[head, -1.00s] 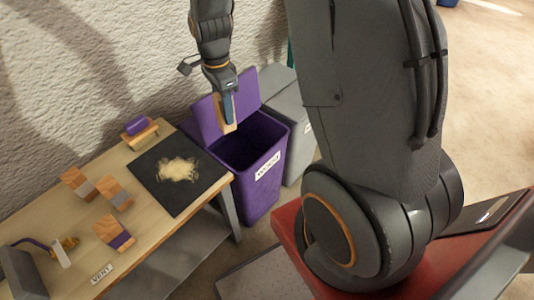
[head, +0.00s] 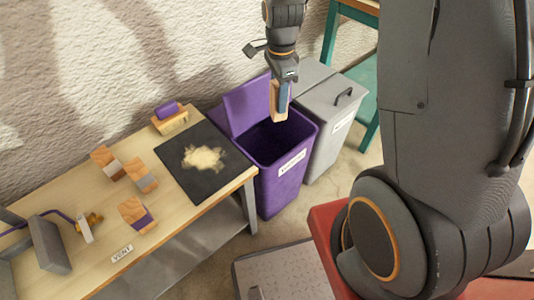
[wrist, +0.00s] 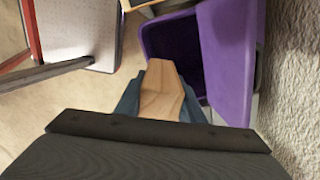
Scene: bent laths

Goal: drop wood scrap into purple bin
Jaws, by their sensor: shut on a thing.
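The purple bin (head: 285,180) stands at the right end of the workbench with its lid up against the wall side and a label on its front. Its dark inside shows in the wrist view, and its purple lid (wrist: 228,55) is at the right there. My gripper (head: 281,101) is shut on the wood scrap (head: 278,108), a pale brown block, and holds it above the bin's opening. In the wrist view the scrap (wrist: 161,92) sticks out from between the blue fingers, over the near edge of the opening.
A grey bin (head: 325,120) with a closed lid stands right of the purple one.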

